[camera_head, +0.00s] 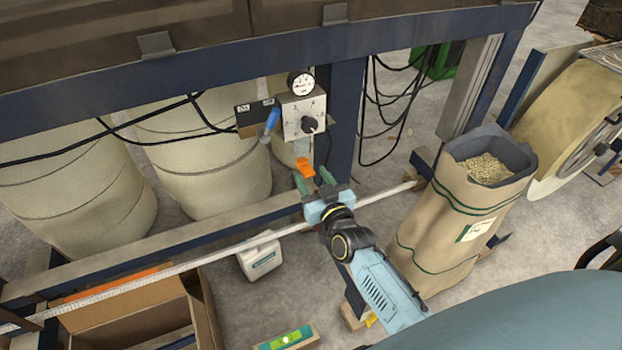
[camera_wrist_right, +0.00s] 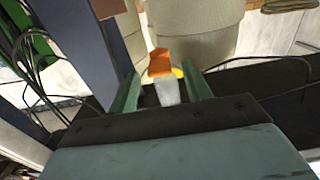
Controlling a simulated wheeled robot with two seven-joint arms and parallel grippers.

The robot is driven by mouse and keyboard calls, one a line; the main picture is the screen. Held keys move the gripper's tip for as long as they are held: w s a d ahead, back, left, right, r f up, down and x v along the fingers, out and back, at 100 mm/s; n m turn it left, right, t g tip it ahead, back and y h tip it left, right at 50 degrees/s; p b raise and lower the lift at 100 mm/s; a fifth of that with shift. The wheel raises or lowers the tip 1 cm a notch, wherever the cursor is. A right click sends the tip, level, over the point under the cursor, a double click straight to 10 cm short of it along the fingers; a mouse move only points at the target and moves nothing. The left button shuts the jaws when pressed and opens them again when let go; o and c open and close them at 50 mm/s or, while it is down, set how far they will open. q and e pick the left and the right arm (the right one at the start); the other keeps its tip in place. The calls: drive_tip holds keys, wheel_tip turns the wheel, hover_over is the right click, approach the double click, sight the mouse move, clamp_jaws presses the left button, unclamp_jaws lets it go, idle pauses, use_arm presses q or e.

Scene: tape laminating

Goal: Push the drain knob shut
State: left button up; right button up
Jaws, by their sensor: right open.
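The orange drain knob (camera_head: 306,167) sits at the lower end of the pale bowl (camera_head: 302,147), under the regulator with a gauge and dial. My right gripper (camera_head: 314,181) is open just below and in front of the knob, its green fingers pointing up at it. In the right wrist view, the orange knob (camera_wrist_right: 160,63) shows in the gap between the two spread fingers (camera_wrist_right: 160,78), near their tips. A pale block-like part (camera_wrist_right: 168,92) shows right beside it there. I cannot tell whether a finger touches the knob. My left gripper is not in view.
The regulator box (camera_head: 304,116) is beside a blue upright post (camera_head: 346,110) and hanging black cables. A paper sack (camera_head: 445,225) stands to the right, pale drums (camera_head: 205,165) to the left. An open carton (camera_head: 135,318) is at lower left.

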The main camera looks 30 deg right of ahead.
drive_tip(key=shift+w, duration=0.7)
clamp_jaws()
